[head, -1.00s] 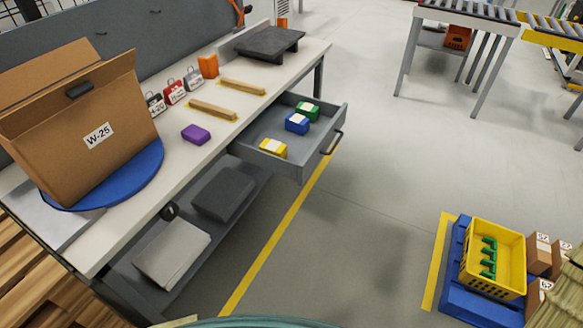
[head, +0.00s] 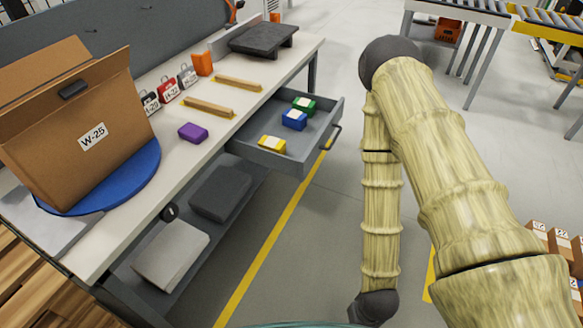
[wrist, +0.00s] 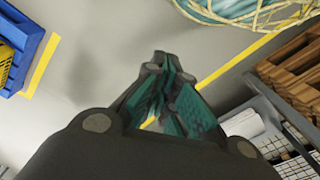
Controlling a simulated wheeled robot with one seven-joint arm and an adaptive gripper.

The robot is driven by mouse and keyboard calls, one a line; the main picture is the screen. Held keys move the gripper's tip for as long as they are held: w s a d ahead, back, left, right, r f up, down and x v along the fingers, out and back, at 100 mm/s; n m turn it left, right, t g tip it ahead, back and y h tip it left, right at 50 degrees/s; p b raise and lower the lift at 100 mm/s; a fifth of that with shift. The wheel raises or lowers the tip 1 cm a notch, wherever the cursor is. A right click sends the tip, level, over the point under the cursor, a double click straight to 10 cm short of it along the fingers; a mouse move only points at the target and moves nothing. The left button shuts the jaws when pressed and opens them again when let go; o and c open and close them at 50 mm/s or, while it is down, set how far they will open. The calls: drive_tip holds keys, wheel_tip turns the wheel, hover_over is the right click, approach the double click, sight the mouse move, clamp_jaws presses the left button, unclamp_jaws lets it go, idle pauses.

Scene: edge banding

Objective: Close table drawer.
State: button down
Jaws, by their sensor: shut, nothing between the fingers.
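The grey table drawer (head: 262,157) is pulled out from the front of the workbench (head: 109,236). Its dark handle (head: 331,138) is on its front face. A yellow block (head: 272,143), a blue block (head: 294,119) and a green block (head: 304,105) lie in it. My gripper (wrist: 172,62) shows in the wrist view, its fingers together and empty over the floor. In the head view my arm is in view to the right of the drawer, apart from it, and the gripper itself is not seen there.
On the bench stand a W-25 carton (head: 88,125) on a blue disc (head: 141,185), a purple block (head: 193,132) and wooden strips (head: 209,107). Roller conveyors (head: 541,24) stand at the back right. Floor between drawer and arm is clear.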

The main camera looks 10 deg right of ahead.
drive_tip(key=w+a+f+m+t+y+b, duration=0.1)
drive_tip(key=w+a+f+b, duration=0.2)
drive_tip(key=w+f+b, duration=0.1)
drive_tip(key=m+t+y+b, duration=0.2)
drive_tip(key=m+t+b, duration=1.3)
drive_tip(key=b, duration=1.5)
approach(313, 157)
drive_tip(key=w+d+f+n+t, duration=0.1)
drive_tip(key=w+d+f, duration=0.1)
drive_tip(key=w+d, duration=0.1)
drive_tip(key=a, duration=0.1)
drive_tip(key=w+a, duration=0.1)
drive_tip(key=a, duration=0.1)
drive_tip(key=shift+w+a+r, duration=0.3)
drive_tip(key=shift+a, duration=0.05)
